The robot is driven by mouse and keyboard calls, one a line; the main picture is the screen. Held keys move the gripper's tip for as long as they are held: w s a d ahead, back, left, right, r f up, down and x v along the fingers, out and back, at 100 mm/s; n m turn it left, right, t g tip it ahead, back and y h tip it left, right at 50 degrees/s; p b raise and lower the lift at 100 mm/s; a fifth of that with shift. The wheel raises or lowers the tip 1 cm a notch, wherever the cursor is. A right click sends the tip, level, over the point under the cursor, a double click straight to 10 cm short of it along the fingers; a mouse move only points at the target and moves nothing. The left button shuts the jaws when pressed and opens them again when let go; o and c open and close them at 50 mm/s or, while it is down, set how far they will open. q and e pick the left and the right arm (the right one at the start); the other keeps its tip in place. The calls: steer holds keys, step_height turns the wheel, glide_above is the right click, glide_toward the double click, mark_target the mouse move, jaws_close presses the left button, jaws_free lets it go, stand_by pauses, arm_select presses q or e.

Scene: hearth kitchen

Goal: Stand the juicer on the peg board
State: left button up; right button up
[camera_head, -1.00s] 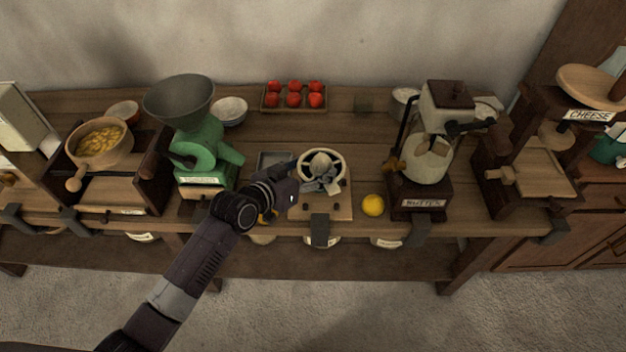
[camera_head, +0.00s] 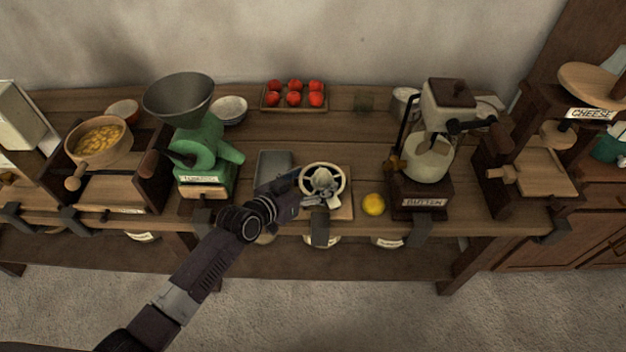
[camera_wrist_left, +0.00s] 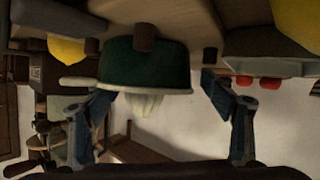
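The juicer (camera_head: 324,178) has a pale ring-shaped rim and a ribbed cone. It stands over the wooden peg board (camera_head: 343,208) near the table's front edge. The left wrist view shows it upside down, with its green body (camera_wrist_left: 150,66) close against the board and short dark pegs (camera_wrist_left: 145,38) around it. My left gripper (camera_head: 310,190) is at its near left side. In the wrist view the fingers are apart: one overlaps the rim, and a narrow gap shows beside the other. The underside contact is hidden. My right gripper is out of view.
A grey tray (camera_head: 275,163) lies behind my gripper, left of the juicer. A lemon (camera_head: 373,205) is close on the right. The green grinder (camera_head: 207,150) and butter churn (camera_head: 428,160) stand to either side. A tray of tomatoes (camera_head: 294,108) is behind.

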arm_select(q)
steer(key=shift+r, duration=0.2)
steer(key=v, duration=1)
steer(key=shift+s+a, duration=0.2)
steer(key=shift+s, duration=0.1)
steer(key=shift+s+a+r, duration=0.35)
steer(key=shift+s, duration=0.1)
